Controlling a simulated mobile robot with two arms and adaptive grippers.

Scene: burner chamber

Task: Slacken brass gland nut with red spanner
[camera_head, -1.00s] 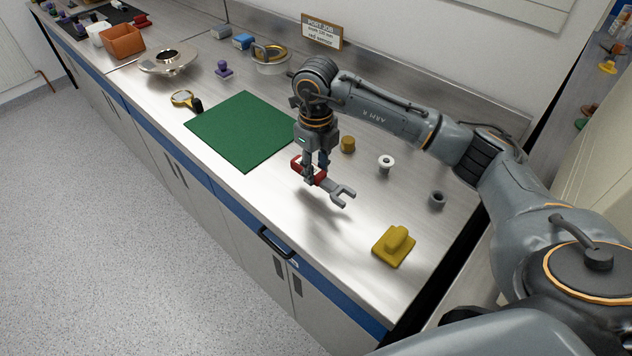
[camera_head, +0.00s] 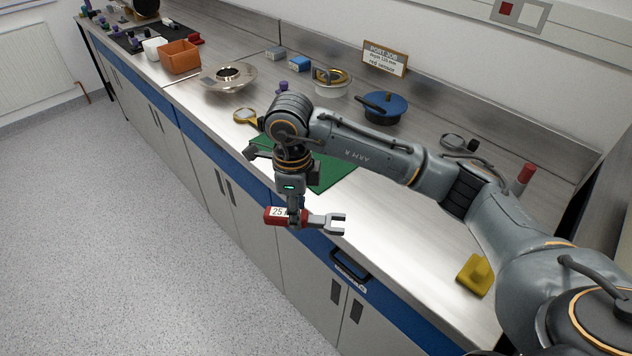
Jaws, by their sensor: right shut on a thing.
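My right gripper (camera_head: 294,212) is shut on the red spanner (camera_head: 273,215). The spanner has a red handle with a "25" label and a grey open-ended jaw (camera_head: 334,223) pointing right. It is held in the air and shows against the bench's front edge, touching nothing that I can see. I cannot pick out a brass gland nut for certain. A silver flanged fitting (camera_head: 228,78) stands on the bench at the upper left, and a white pot with a brass-coloured ring (camera_head: 331,80) stands at the back. My left gripper is not in view.
A green mat (camera_head: 335,174) lies partly behind my arm.

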